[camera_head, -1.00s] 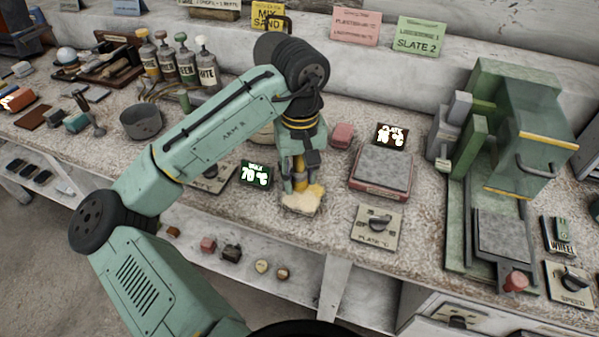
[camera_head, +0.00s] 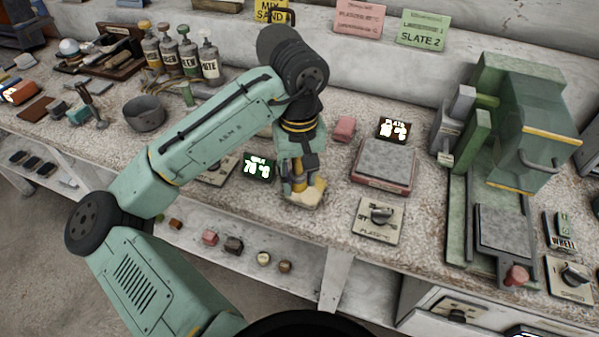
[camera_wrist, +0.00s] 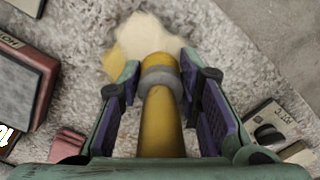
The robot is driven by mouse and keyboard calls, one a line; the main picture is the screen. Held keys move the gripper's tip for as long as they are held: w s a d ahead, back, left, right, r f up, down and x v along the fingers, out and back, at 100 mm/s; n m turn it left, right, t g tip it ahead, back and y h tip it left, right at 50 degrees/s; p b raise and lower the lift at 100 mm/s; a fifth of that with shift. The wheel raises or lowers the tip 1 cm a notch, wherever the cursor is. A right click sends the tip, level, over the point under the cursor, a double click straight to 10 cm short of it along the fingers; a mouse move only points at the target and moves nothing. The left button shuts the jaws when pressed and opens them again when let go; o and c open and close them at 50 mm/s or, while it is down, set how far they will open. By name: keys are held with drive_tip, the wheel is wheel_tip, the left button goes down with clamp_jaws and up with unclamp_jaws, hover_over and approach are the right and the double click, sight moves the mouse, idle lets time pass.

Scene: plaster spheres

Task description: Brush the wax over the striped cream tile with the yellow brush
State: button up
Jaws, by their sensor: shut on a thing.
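My gripper (camera_head: 298,177) is shut on the yellow brush (camera_wrist: 162,120), which points down between the fingers. Its grey collar shows in the wrist view. The cream tile (camera_head: 306,201) lies on the bench under the brush, partly hidden by it and the gripper. In the wrist view a pale cream patch (camera_wrist: 146,36) and a yellower part (camera_wrist: 114,64) show just beyond the brush end. I cannot tell bristles from tile there, nor see stripes or wax clearly. Whether the brush touches the tile is unclear.
A hot plate (camera_head: 384,165) with a grey top stands to the right, with a dial panel (camera_head: 377,219) in front. A green machine (camera_head: 508,170) stands farther right. A small display (camera_head: 258,168) lies left of the tile. A pink block (camera_head: 344,129) sits behind.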

idle(1.8)
drive_tip(key=shift+w, duration=0.15)
drive_tip(key=shift+w+d, duration=0.3)
drive_tip(key=shift+w, duration=0.55)
drive_tip(key=shift+w+d, duration=0.3)
drive_tip(key=shift+w, duration=0.5)
drive_tip(key=shift+s+a+r, duration=0.2)
drive_tip(key=shift+s+r, duration=0.2)
drive_tip(key=shift+s, duration=0.1)
drive_tip(key=shift+s+a+r, duration=0.15)
drive_tip(key=shift+s+r, duration=0.2)
drive_tip(key=shift+s, duration=0.1)
drive_tip(key=shift+f, duration=0.8)
